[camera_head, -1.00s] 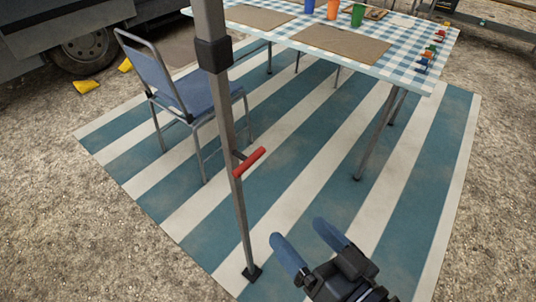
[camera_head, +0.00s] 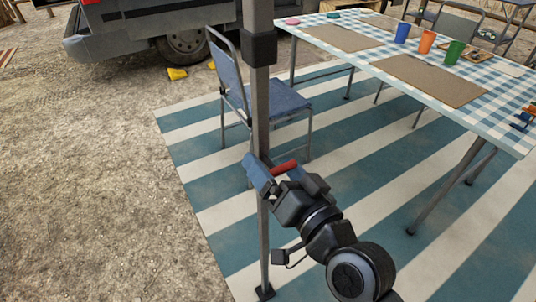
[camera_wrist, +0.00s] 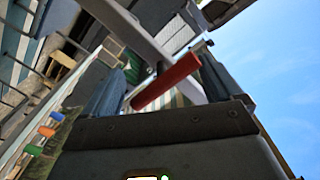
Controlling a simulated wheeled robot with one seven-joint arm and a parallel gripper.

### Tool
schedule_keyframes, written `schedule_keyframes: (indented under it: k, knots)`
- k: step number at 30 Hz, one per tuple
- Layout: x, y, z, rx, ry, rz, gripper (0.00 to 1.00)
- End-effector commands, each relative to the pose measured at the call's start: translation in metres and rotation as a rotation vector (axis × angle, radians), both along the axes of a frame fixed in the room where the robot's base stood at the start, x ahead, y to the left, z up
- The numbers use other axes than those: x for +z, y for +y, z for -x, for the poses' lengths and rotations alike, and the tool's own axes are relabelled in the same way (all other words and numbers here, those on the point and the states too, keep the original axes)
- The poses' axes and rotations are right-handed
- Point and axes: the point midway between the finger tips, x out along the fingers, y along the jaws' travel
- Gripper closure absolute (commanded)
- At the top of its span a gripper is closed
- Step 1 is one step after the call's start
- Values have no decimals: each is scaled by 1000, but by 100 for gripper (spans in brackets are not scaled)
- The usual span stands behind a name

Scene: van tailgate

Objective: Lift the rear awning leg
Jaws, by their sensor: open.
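The awning leg (camera_head: 260,100) is a grey upright pole with a dark collar (camera_head: 259,48) and a small foot (camera_head: 264,292) on the striped mat. A red handle (camera_head: 285,167) sticks out from its side. My gripper (camera_head: 285,172) is open at the height of the handle, with one blue-tipped finger on each side of it in the picture. In the wrist view the red handle (camera_wrist: 167,80) lies across the space between the two fingers, and the pole (camera_wrist: 125,28) runs behind it. I cannot tell whether either finger touches the handle.
A blue folding chair (camera_head: 228,75) stands just behind the leg. A table with a checked cloth (camera_head: 500,102), cups and placemats is at the right. A van (camera_head: 120,35) is behind. Gravel at the left is clear.

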Motion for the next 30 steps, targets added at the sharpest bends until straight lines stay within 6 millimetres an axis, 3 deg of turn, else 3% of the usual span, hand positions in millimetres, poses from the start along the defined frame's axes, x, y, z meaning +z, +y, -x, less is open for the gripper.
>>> schedule_keyframes:
  k: [7, 18, 30]
  knots:
    - [1, 16, -24, -1, -1, 0, 7]
    - [0, 19, -28, -1, 0, 0, 8]
    - [0, 18, -28, -1, 0, 1, 47]
